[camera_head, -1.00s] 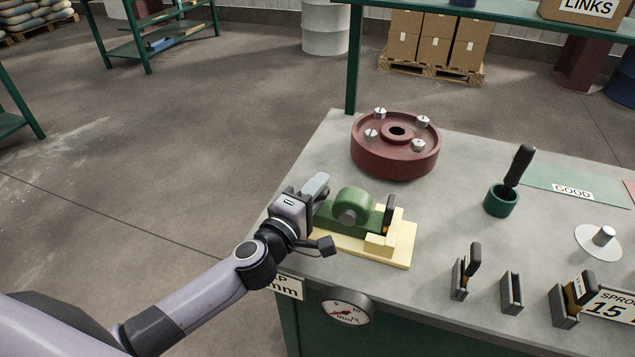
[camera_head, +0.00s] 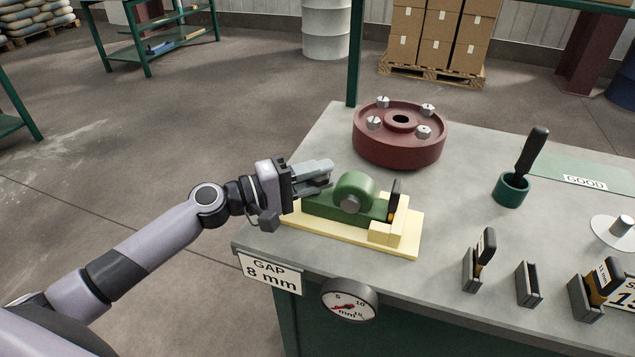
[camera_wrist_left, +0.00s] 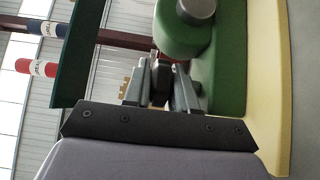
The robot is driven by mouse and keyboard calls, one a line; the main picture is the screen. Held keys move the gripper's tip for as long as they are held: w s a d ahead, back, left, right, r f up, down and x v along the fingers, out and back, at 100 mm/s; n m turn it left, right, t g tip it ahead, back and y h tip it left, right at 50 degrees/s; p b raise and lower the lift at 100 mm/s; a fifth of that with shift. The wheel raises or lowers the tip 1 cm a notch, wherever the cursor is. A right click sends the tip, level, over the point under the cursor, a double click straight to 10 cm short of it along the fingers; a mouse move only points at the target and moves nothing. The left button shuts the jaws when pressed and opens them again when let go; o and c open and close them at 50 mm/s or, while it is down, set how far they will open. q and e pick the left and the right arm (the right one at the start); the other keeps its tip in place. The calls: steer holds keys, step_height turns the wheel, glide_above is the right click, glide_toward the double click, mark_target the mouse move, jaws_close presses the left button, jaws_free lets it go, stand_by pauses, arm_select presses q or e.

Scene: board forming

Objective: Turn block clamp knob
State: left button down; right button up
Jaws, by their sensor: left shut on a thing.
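The block clamp is a green block (camera_head: 356,187) with a rounded top and a grey round boss (camera_head: 350,204) on its near side. It sits on a cream base (camera_head: 400,246) at the bench's left edge. My left gripper (camera_head: 318,172) reaches in from the left at the clamp's left end. In the left wrist view the green block (camera_wrist_left: 228,70) is just beyond the fingers. The gripper (camera_wrist_left: 161,88) is shut on a small dark part between its fingertips, apparently the clamp knob. The head view hides the knob behind the fingers. My right gripper is not in view.
A red flanged disc (camera_head: 400,147) with bolts stands behind the clamp. A green cup (camera_head: 512,190) with a dark-handled tool and several small holders are to the right. A "GAP 8 mm" sign (camera_head: 270,272) and a dial gauge (camera_head: 349,299) are on the bench front.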

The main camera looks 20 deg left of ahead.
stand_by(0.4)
arm_select(q)
steer(key=c, duration=1)
jaws_free()
steer(key=b+v, duration=0.1)
steer(key=v, duration=0.4)
steer(key=shift+s+a+f+b, duration=0.2)
steer(key=shift+a+b, duration=0.1)
steer(key=shift+b, duration=0.1)
steer(key=shift+v, duration=0.75)
steer(key=shift+r, duration=0.15)
